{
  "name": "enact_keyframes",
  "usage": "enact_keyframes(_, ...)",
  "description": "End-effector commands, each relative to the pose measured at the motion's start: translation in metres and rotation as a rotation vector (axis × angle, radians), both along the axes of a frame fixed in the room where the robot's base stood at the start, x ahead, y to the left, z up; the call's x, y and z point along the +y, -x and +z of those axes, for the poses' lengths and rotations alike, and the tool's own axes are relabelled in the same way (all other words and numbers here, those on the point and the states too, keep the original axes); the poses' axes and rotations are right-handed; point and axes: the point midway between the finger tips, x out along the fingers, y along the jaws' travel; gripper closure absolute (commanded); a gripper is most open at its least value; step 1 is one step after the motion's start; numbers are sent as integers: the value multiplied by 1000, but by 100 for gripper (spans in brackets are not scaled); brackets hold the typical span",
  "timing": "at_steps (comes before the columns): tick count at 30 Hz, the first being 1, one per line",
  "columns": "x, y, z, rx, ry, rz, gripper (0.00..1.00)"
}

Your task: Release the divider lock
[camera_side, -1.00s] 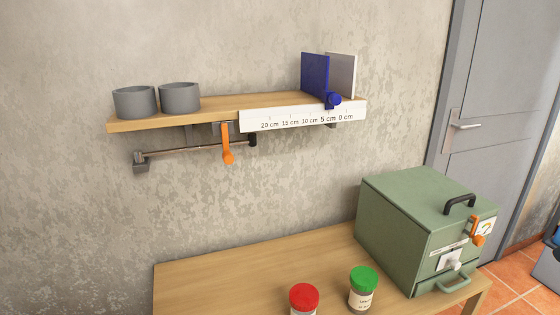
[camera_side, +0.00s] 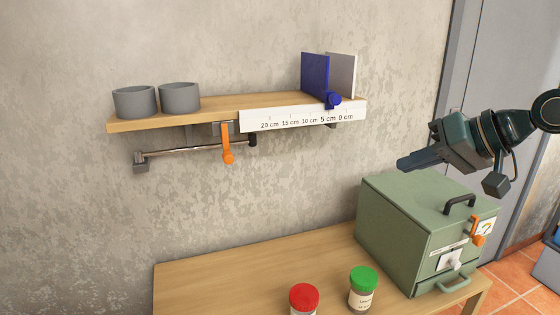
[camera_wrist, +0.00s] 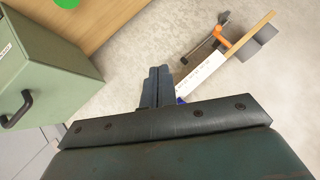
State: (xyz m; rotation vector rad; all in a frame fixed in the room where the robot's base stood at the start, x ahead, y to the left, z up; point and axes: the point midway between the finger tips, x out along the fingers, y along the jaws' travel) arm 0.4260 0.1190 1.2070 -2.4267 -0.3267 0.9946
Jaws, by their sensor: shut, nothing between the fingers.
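A blue divider (camera_side: 315,76) stands upright on the wall shelf near its right end, with a blue knob (camera_side: 334,100) at its front lower edge. An orange lever (camera_side: 227,143) hangs down under the shelf's front edge, left of the ruler strip (camera_side: 300,116); it also shows in the wrist view (camera_wrist: 223,38). My gripper (camera_side: 404,164) is shut and empty, in the air above the green box and to the right of the shelf. In the wrist view my gripper's fingers (camera_wrist: 158,73) are together, and the divider is mostly hidden behind my gripper.
A pale panel (camera_side: 343,76) stands beside the divider. Two grey cups (camera_side: 135,102) sit at the shelf's left end, above a metal rail (camera_side: 190,149). Below are the green box (camera_side: 395,225) with a black handle, a red-lidded jar (camera_side: 303,298) and a green-lidded jar (camera_side: 362,288).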

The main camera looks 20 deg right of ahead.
Motion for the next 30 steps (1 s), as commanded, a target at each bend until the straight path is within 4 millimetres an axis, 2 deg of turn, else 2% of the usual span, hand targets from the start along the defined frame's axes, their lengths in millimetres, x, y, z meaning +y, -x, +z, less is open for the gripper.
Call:
enact_keyframes(3,16,-24,-1,-8,-83,1,100)
enact_keyframes(15,65,-95,-7,-22,-388,-5,100)
enact_keyframes(24,97,-138,-20,0,-629,-12,100)
enact_keyframes(30,110,-158,-28,17,-755,-18,100)
